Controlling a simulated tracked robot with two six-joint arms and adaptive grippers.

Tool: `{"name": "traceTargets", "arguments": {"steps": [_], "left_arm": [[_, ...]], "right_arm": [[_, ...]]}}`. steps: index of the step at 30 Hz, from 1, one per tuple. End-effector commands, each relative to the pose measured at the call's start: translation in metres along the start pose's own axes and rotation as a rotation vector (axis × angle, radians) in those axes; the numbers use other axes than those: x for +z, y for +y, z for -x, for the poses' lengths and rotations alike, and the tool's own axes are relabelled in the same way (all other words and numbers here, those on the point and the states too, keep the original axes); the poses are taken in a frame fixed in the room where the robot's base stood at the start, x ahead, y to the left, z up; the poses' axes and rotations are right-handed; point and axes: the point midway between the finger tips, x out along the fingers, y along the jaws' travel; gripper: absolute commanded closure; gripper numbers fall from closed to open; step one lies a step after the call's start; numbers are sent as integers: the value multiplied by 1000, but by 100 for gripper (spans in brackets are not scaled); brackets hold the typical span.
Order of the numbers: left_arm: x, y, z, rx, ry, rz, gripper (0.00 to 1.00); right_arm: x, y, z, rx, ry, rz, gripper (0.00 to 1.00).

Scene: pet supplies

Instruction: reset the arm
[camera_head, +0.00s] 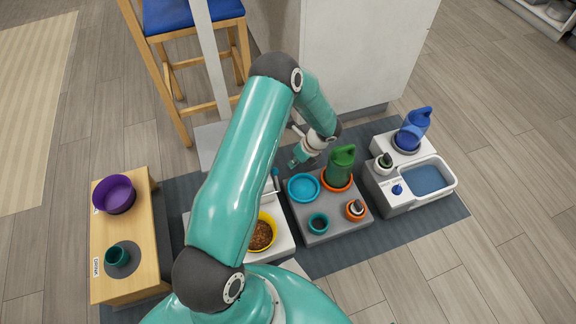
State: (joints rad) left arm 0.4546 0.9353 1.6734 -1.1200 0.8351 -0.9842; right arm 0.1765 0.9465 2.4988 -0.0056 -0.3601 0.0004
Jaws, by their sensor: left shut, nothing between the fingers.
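My left arm rises from the bottom middle, bends near the top and comes down to the left gripper (294,163). The gripper is shut and empty. It is small in the view and appears to hang just above and behind the blue bowl (303,188) on the grey block (335,229). I cannot tell the exact gap. The arm's large teal link hides part of the middle of the scene. My right gripper is not in view.
A green jug (340,166) stands right of the gripper. A yellow bowl of brown pieces (262,235) sits partly behind my arm. A low wooden bench (146,236) holds a purple bowl (114,194). A blue jug (414,125) and water basin (428,179) stand right.

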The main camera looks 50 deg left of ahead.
Motion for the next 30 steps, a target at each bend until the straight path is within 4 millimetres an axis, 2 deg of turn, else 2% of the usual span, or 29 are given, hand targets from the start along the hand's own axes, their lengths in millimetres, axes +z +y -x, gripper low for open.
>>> {"name": "traceTargets", "arguments": {"steps": [1, 6, 14, 18, 20, 23, 26, 30], "left_arm": [[3, -1, 14, -3, 0, 2, 100], [7, -3, 38, -2, 0, 1, 100], [8, -4, 50, 0, 0, -2, 100], [-3, -11, 57, -16, -3, -28, 100], [-19, -5, 59, -6, 2, -66, 100], [-59, 19, 57, 41, 61, -113, 100], [-116, 52, 55, 85, 184, -94, 100], [-204, 112, 62, 175, 403, 107, 100]], "right_arm": [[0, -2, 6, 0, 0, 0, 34], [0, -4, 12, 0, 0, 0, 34], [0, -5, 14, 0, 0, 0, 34], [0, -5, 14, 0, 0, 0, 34], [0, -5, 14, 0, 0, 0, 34], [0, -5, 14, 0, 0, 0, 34], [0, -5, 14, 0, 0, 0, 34], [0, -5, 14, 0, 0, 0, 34]]}}
